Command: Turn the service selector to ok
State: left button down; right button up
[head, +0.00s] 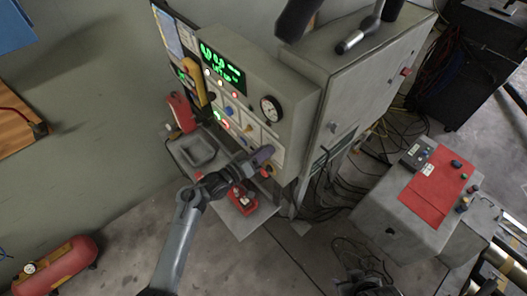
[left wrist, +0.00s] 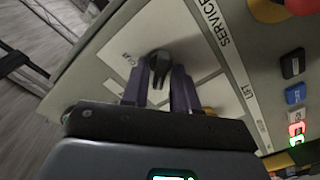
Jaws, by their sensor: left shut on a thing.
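The service selector is a small dark knob (left wrist: 160,66) on the grey panel (left wrist: 112,35), below the word SERVICE in the left wrist view. My left gripper (left wrist: 160,82) has its two purple fingers on either side of the knob and is shut on it. Small print stands beside the knob, too blurred to read surely. In the head view my left gripper (head: 262,155) is at the lower right of the control cabinet's front (head: 248,98), and it hides the knob there.
The cabinet front carries a green display (head: 222,68), a round gauge (head: 270,108) and a yellow handle (head: 195,82). A grey shelf (head: 190,160) juts out below. A box with a red top (head: 437,185) stands at right among loose cables.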

pick_arm(q)
jog(key=c, duration=1.2)
grip_release()
jog(key=shift+o, duration=0.2)
jog(key=b+v, duration=0.1)
jog(key=v, duration=0.9)
jog(key=shift+s+a, duration=0.2)
jog(key=shift+a, duration=0.1)
